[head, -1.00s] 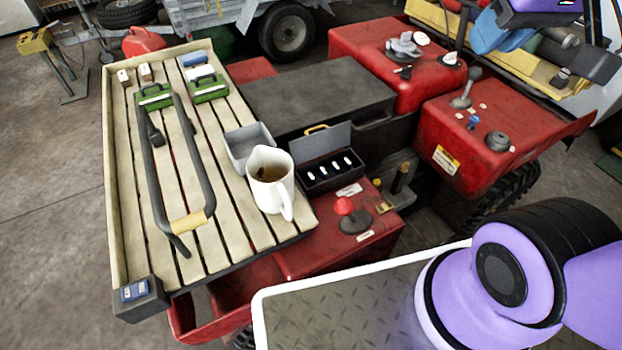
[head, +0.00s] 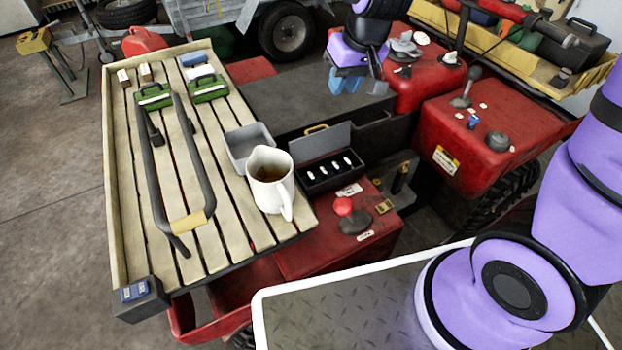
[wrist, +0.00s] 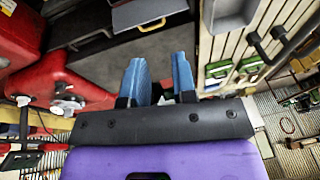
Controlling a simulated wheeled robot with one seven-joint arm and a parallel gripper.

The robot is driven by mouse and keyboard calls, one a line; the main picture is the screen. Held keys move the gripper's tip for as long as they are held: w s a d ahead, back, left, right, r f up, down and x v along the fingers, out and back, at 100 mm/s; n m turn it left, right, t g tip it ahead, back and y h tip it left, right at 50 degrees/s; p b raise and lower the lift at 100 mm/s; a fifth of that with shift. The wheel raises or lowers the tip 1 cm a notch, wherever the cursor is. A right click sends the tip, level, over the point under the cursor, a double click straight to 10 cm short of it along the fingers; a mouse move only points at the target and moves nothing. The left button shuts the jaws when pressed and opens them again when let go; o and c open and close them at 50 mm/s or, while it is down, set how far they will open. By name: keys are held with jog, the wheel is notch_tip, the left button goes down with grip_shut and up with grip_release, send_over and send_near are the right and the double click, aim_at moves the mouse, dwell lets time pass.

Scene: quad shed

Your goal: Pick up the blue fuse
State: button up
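A small blue piece (head: 473,121), which may be the blue fuse, stands on the right red fender near a lever; it is too small to be sure. An open dark fuse box (head: 318,183) holds several white-topped pieces in a row; I see no blue one in it. My gripper (head: 358,84) hangs above the dark seat, left of the far red fender and well apart from the small blue piece. In the wrist view, the two blue fingers of my gripper (wrist: 160,62) stand apart with nothing between them.
The slatted rack (head: 225,228) carries a white jug (head: 270,192), a grey bin (head: 240,152), a dark bar handle (head: 196,165) and green cases (head: 208,88). A red knob (head: 343,206) stands near the fuse box. Levers rise from the red fenders (head: 480,145).

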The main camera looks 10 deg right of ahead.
jog(key=w+a+f+g, duration=0.1)
jog(key=a+f, duration=0.1)
jog(key=f, duration=0.4)
jog(key=w+a+f, duration=0.2)
jog(key=f, duration=0.3)
jog(key=n+h, duration=0.1)
jog(key=h, duration=0.1)
send_over(311, 175)
jog(key=f, duration=1.4)
jog(key=shift+s+a+f, duration=0.1)
jog(key=shift+s+f, duration=0.1)
jog(key=shift+f, duration=0.05)
jog(key=shift+w+f, duration=0.1)
jog(key=shift+f, duration=2.55)
grip_shut()
